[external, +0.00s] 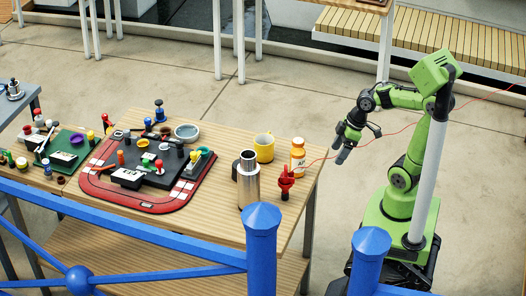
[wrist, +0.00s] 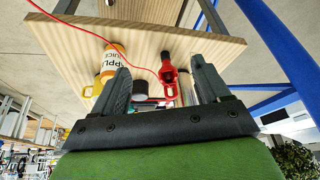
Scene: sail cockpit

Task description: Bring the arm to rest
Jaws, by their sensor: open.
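My gripper (external: 347,144) hangs in the air just beyond the right edge of the wooden table (external: 225,222), with my green arm bent above its base. In the wrist view, the two dark fingers of my gripper (wrist: 160,88) stand wide apart with nothing between them. A red piece (external: 286,183) with a red cord lies beyond the fingers on the table; it also shows in the wrist view (wrist: 168,75). An orange-and-white juice bottle (external: 297,157) stands close by and shows in the wrist view (wrist: 110,62), partly hidden by a finger.
A steel flask (external: 248,182) and a yellow mug (external: 264,147) stand on the table's right part. A red-edged board (external: 165,207) with several small coloured pieces fills the left part. A blue railing (external: 150,234) crosses the front. Open floor (external: 320,105) lies behind my gripper.

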